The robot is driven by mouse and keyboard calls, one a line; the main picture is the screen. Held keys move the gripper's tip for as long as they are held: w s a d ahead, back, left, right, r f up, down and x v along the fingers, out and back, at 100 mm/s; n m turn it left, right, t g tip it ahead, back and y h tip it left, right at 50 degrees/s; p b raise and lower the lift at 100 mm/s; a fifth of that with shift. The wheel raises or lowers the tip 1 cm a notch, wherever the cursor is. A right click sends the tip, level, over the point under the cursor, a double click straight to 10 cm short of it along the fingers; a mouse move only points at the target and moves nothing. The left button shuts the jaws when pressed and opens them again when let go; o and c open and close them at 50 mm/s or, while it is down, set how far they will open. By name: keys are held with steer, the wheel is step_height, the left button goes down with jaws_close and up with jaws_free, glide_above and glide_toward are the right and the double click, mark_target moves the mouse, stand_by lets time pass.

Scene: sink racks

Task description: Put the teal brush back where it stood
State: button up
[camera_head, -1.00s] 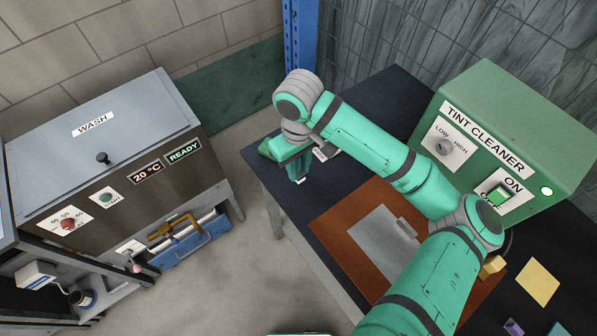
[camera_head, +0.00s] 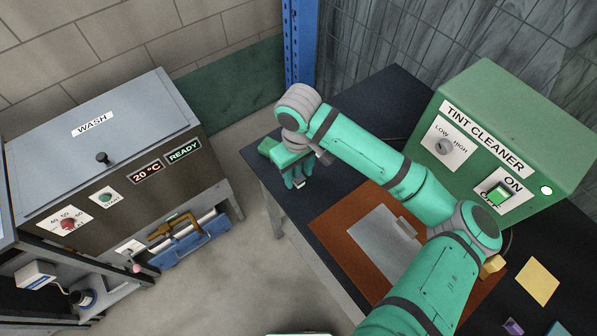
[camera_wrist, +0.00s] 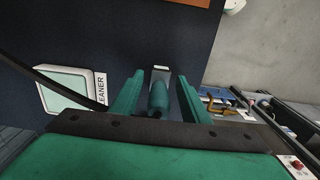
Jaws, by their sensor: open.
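The teal brush (camera_wrist: 158,96) shows in the wrist view between my two fingers, its teal handle toward my palm and a pale, blocky end pointing away. My gripper (camera_wrist: 160,76) is open, with one finger on each side of the brush. A gap shows on both sides of the handle, so I see no grip on it. In the head view my gripper (camera_head: 295,179) is over the far left corner of the dark table (camera_head: 372,97). My wrist and fingers hide most of the brush there.
The green tint cleaner (camera_head: 500,135) stands at the right. A brown mat (camera_head: 328,222) is nearer. Left of the table is open floor, then the wash unit (camera_head: 100,150).

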steer(key=shift+r, duration=0.15)
step_height(320, 180, up, 12)
steer(key=shift+r, duration=0.1)
stand_by(0.3)
